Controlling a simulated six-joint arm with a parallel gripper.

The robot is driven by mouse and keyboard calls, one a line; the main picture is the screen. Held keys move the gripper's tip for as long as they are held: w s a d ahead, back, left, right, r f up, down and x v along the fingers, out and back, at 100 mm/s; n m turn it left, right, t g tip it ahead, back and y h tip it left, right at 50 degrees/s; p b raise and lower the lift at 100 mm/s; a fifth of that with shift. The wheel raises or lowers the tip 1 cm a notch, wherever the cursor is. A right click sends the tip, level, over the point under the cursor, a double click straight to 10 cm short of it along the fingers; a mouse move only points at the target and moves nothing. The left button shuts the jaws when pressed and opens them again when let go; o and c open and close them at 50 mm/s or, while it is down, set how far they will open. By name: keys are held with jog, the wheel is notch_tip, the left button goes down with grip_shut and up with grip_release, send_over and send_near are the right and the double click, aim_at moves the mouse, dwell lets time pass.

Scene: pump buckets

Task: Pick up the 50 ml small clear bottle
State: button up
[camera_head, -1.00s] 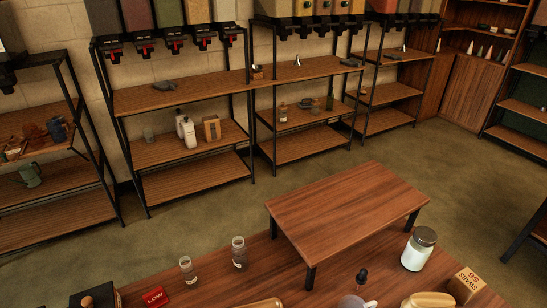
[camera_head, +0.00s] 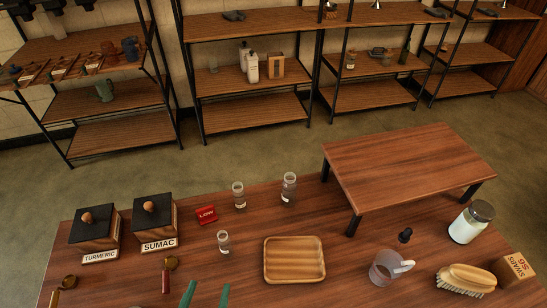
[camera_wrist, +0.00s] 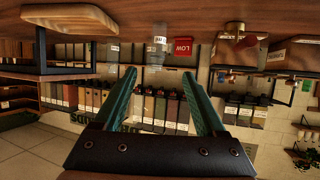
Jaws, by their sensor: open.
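Three small clear bottles stand upright on the table: one at the back (camera_head: 289,190), a slightly smaller one to its left (camera_head: 238,197), and the smallest in front (camera_head: 223,242). Their labels are too small to read, so I cannot confirm which is 50 ml. My gripper (camera_head: 206,294) shows as two green fingertips at the bottom edge, in front of the smallest bottle and apart from it. In the wrist view my gripper (camera_wrist: 160,88) is open with nothing between its fingers. That view is upside down, with clear bottles faintly visible beyond the fingertips.
Sumac (camera_head: 154,222) and turmeric (camera_head: 93,232) boxes are farther left. A wooden tray (camera_head: 295,279) lies right of my gripper. A clear jug (camera_head: 386,268), brush (camera_head: 466,280) and raised stand (camera_head: 410,165) are at right.

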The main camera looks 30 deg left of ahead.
aim_at(223, 248)
jog(key=x, duration=1.5)
jog(key=shift+w+f, duration=0.15)
jog(key=shift+w, duration=0.05)
grip_shut()
